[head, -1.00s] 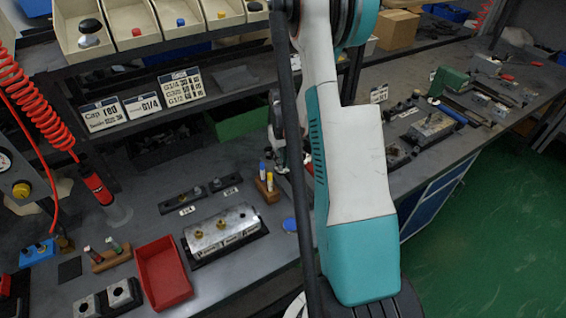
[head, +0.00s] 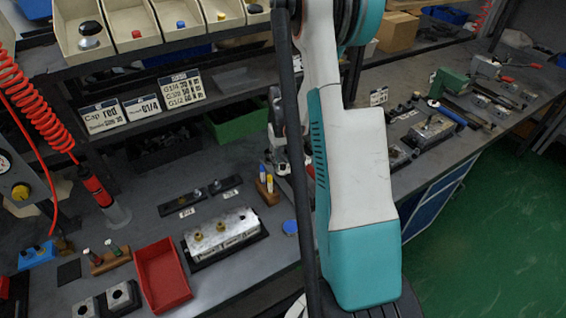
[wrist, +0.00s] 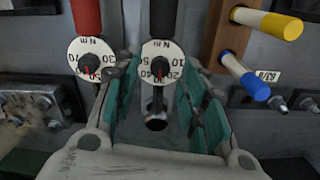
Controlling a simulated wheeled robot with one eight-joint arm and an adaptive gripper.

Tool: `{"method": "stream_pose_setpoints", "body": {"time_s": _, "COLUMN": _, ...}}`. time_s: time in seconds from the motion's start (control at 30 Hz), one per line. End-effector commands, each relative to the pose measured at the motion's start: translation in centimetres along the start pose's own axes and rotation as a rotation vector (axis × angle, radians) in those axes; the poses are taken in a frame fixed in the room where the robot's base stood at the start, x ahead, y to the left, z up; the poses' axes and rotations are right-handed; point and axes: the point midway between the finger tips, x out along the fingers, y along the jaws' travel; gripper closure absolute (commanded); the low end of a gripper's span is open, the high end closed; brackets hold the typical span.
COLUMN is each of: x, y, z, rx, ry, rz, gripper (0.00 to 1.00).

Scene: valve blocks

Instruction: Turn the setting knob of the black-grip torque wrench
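In the wrist view the black-grip torque wrench (wrist: 161,16) hangs upright with its round white N m dial (wrist: 161,62) facing me. A small red pointer shows at the middle of the dial. My gripper (wrist: 160,72) is open, with one teal-padded finger to the left and one to the right of this dial. I see a gap on both sides, and cannot tell the depth or any contact. A red-grip torque wrench (wrist: 87,15) with a similar dial (wrist: 90,58) hangs just left, outside the left finger.
In the wrist view a wooden holder (wrist: 226,32) with a yellow and a blue-capped tool stands close right of the gripper. A metal block (wrist: 32,106) is at left. In the head view a red tray (head: 163,276) and a silver valve block (head: 222,232) occupy the bench.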

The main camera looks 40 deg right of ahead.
Motion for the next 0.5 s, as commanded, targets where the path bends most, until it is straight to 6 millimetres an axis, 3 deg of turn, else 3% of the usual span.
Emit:
{"method": "stream_pose_setpoints", "body": {"time_s": 0.3, "x": -6.2, "y": 0.0, "z": 0.1, "rx": 0.0, "ry": 0.0, "rz": 0.0, "gripper": 0.61}}
{"method": "stream_pose_setpoints", "body": {"time_s": 0.5, "x": -9.3, "y": 0.0, "z": 0.0, "rx": 0.0, "ry": 0.0, "rz": 0.0, "gripper": 0.61}}
